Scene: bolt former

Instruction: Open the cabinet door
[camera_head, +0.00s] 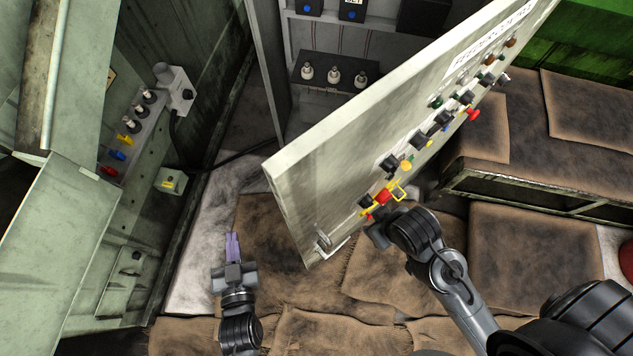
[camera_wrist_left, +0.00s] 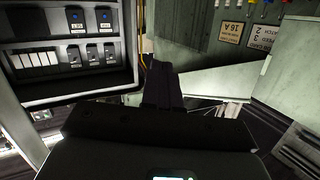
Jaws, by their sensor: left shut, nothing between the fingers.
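The cabinet door (camera_head: 330,165) is a pale metal panel with several knobs, switches and lamps on its outer face, and it stands swung open. Its metal handle (camera_head: 323,238) is near the lower corner. The cabinet (camera_head: 290,50) behind it shows its inside. My left gripper (camera_head: 232,246), with purple fingers, is shut and empty, left of the door and apart from it. Its fingers also show in the left wrist view (camera_wrist_left: 162,85). My right gripper (camera_head: 380,236) is close to the door's outer face, beside the handle; its fingers are hidden.
A grey-green control console (camera_head: 150,150) with switches stands at the left. Brown padded benches (camera_head: 520,120) are at the right, and brown mats (camera_head: 270,235) cover the floor. The left wrist view shows breakers (camera_wrist_left: 90,52) inside a cabinet and a labelled panel (camera_wrist_left: 232,30).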

